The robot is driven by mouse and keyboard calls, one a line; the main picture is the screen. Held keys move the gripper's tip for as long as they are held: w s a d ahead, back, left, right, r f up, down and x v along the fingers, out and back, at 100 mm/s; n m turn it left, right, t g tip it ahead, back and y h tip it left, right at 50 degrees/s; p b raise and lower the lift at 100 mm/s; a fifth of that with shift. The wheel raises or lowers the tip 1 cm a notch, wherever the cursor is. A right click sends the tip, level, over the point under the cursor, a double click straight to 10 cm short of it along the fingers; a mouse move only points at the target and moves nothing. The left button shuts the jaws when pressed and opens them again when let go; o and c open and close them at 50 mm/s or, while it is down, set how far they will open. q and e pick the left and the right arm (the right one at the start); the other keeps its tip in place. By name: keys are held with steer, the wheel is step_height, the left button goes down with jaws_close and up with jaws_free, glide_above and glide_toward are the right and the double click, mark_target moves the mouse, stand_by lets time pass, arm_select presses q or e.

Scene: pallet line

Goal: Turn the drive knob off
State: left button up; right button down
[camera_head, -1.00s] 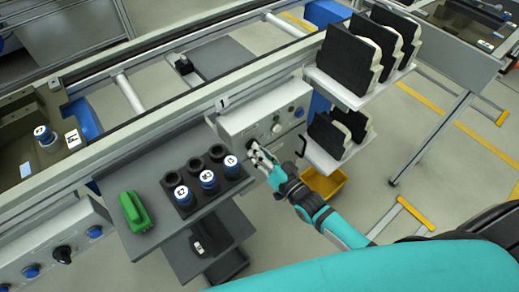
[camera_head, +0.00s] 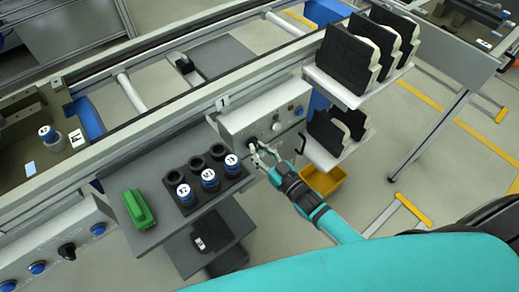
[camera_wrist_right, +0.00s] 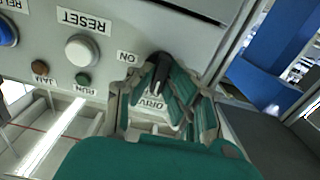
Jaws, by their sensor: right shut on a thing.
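The grey control box (camera_head: 236,119) is on the side of the line, and my right gripper (camera_head: 262,150) is at its lower face. In the right wrist view, the black drive knob (camera_wrist_right: 160,74) is between the fingers of my right gripper (camera_wrist_right: 161,92), which is shut on it. An ON label (camera_wrist_right: 127,57) is beside the knob, and a partly covered DRIVE label (camera_wrist_right: 152,102) is just below it. The knob's pointer runs roughly up and down in that view. In the head view the gripper mostly hides the knob. My left gripper is not in view.
A white RESET button (camera_wrist_right: 82,50), a blue button (camera_wrist_right: 6,33) and small lamps share the panel. A grey shelf (camera_head: 150,165) left of my gripper holds blue-capped parts (camera_head: 209,180) and a green block (camera_head: 138,209). Racks of black parts (camera_head: 345,62) and a yellow bin (camera_head: 322,181) are at the right.

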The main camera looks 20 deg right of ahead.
stand_by(0.4)
steer(key=c, duration=1.3)
jaws_free()
steer(key=v, duration=1.2)
steer(key=shift+f, duration=0.1)
